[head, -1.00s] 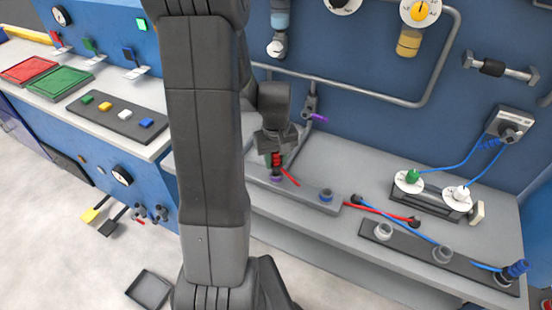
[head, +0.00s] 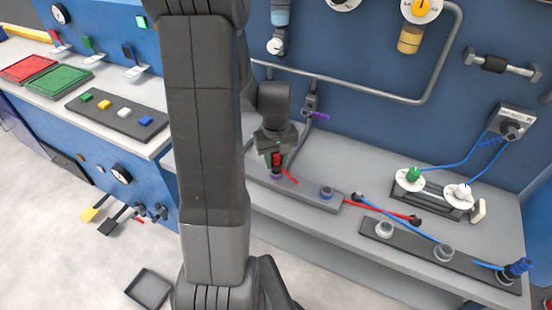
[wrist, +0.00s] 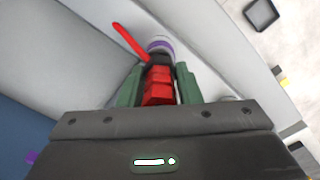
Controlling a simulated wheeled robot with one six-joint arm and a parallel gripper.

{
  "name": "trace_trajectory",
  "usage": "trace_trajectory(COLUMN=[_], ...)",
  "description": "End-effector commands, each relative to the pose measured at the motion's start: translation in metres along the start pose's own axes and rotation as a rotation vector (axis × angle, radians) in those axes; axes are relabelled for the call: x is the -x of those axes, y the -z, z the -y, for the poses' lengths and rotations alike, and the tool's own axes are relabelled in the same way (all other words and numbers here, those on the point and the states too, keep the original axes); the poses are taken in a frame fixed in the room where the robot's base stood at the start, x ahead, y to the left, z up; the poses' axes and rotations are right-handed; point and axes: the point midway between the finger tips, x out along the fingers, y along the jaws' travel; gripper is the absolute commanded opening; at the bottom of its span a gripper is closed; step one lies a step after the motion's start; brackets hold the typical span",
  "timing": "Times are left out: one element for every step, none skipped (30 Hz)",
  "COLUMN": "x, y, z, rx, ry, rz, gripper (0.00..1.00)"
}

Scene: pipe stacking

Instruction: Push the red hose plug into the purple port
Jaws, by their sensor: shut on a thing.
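My gripper (head: 276,159) is shut on the red hose plug (head: 277,160), its green fingers on either side of it. The plug also shows between the fingers in the wrist view (wrist: 158,84), with a short red hose sticking out to one side. The purple port (head: 276,177) is a purple-ringed socket at the left part of a grey strip on the bench. In the wrist view the purple ring (wrist: 159,45) lies directly beyond the plug's dark tip. The plug is upright over the port and looks at or in its mouth; how deep it sits is hidden.
A red hose (head: 385,210) and a blue hose (head: 405,225) lie across the bench. A dark strip with grey ports (head: 383,229) lies front right. A grey pipe (head: 370,95) runs along the back wall.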

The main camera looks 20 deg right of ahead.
Motion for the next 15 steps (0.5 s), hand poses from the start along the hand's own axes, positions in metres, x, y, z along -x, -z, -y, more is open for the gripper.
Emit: trace_trajectory(x=[-0.003, -0.003, -0.004, -0.005, -0.006, -0.007, -0.008, -0.009, -0.009, -0.010, -0.011, -0.012, -0.013, -0.014, -0.015], y=[0.000, 0.000, 0.000, 0.000, 0.000, 0.000, 0.000, 0.000, 0.000, 0.000, 0.000, 0.000, 0.000, 0.000, 0.000], z=[0.000, 0.000, 0.000, 0.000, 0.000, 0.000, 0.000, 0.000, 0.000, 0.000, 0.000, 0.000, 0.000, 0.000, 0.000], rx=[0.000, 0.000, 0.000, 0.000, 0.000, 0.000, 0.000, 0.000, 0.000, 0.000, 0.000, 0.000, 0.000, 0.000, 0.000], ry=[0.000, 0.000, 0.000, 0.000, 0.000, 0.000, 0.000, 0.000, 0.000, 0.000, 0.000, 0.000, 0.000, 0.000, 0.000], rz=[0.000, 0.000, 0.000, 0.000, 0.000, 0.000, 0.000, 0.000, 0.000, 0.000, 0.000, 0.000, 0.000, 0.000, 0.000], gripper=[0.00, 0.00, 0.00, 0.00, 0.00, 0.00, 0.00, 0.00, 0.00, 0.00, 0.00, 0.00, 0.00, 0.00, 0.00])
